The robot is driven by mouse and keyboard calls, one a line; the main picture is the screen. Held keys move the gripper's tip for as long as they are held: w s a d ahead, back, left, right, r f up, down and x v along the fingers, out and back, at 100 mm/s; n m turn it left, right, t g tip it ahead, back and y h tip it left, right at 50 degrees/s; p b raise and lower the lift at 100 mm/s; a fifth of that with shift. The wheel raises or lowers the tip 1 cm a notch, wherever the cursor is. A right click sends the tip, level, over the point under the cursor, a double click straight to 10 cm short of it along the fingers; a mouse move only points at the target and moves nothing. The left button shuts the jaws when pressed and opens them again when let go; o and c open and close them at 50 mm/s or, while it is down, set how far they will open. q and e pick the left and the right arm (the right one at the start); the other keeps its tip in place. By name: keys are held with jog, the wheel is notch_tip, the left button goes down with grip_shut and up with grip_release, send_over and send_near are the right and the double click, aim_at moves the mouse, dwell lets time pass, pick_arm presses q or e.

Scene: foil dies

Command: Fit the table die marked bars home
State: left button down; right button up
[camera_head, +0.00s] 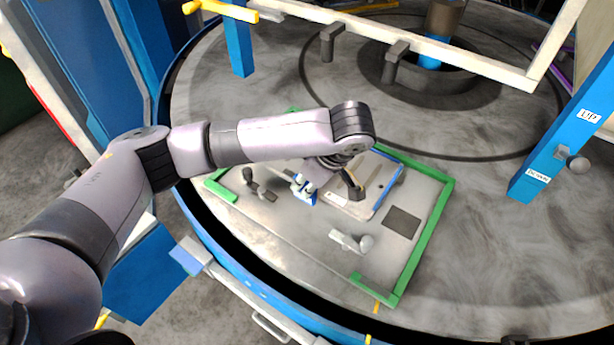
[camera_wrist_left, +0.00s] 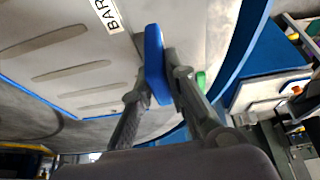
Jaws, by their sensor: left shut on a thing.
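The table die (camera_head: 385,185) is a pale plate with long slots and a blue edge, lying on the round table inside green corner strips. My arm hides part of it in the head view. In the left wrist view, the slotted die (camera_wrist_left: 60,55) carries a white label (camera_wrist_left: 106,14) reading "BAR", cut off by the frame edge. A blue handle (camera_wrist_left: 154,60) stands at its end. My left gripper (camera_wrist_left: 160,78) is shut on this handle, one finger on each side. In the head view, my left gripper (camera_head: 304,188) is at the die's left end. My right gripper is not in view.
Green strips (camera_head: 423,245) border the area around the die. A clamp-like fitting (camera_head: 352,240) lies in front, and another dark one (camera_head: 258,186) stands at left. A dark square (camera_head: 402,222) marks the plate. A blue post (camera_head: 555,150) and pale overhead bar (camera_head: 430,45) stand beyond.

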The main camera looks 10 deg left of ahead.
pick_arm(q)
jog(key=shift+w+f+b, duration=0.1)
jog(key=shift+f+b, duration=0.4)
jog(key=shift+f, duration=1.3)
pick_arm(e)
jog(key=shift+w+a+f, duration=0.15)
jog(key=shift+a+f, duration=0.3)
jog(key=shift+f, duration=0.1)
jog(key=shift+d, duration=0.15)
pick_arm(q)
jog(key=shift+p, duration=0.55)
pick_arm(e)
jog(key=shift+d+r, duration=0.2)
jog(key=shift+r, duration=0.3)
pick_arm(q)
jog(key=shift+p, duration=0.45)
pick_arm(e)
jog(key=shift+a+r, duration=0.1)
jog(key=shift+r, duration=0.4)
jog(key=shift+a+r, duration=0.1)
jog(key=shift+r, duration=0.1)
pick_arm(q)
jog(key=shift+p, duration=0.45)
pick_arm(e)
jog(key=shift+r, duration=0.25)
pick_arm(q)
jog(key=shift+p, duration=0.3)
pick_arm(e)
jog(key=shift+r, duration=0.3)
